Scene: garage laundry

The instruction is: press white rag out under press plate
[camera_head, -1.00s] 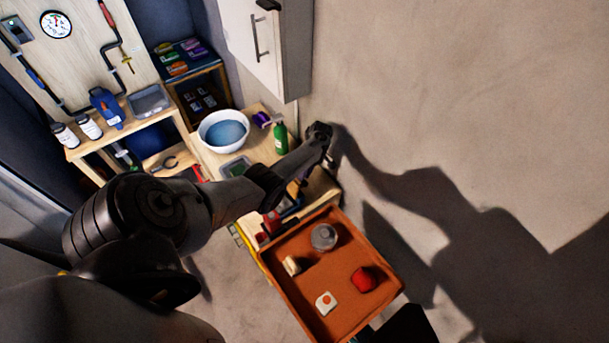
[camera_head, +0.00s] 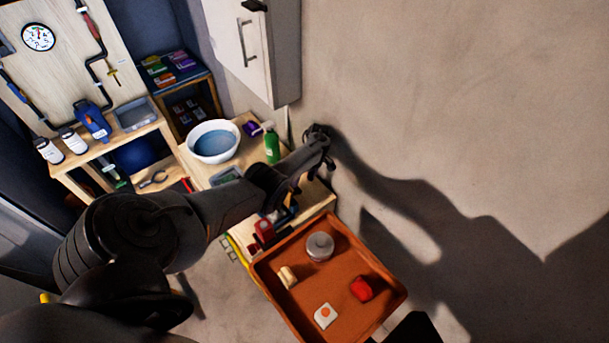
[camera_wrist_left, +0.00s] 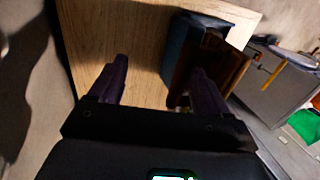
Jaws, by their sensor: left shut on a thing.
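My left gripper (camera_head: 318,140) is at the end of my dark arm, above the far right end of the wooden bench (camera_head: 200,171), close to the wall. In the left wrist view its two fingers (camera_wrist_left: 158,88) stand apart over a wooden top (camera_wrist_left: 130,28). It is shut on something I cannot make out. A brown board (camera_wrist_left: 222,62) and a dark blue block (camera_wrist_left: 182,45) are by the right-hand finger; I cannot tell whether either is a press plate. I cannot identify a white rag; my arm hides part of the bench.
A white basin (camera_head: 214,141) and a green bottle (camera_head: 272,145) stand on the bench. An orange-brown tray (camera_head: 345,270) in front holds a grey round tin (camera_head: 319,246), a red item (camera_head: 362,288) and small pale items. A white cabinet (camera_head: 262,50) hangs above.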

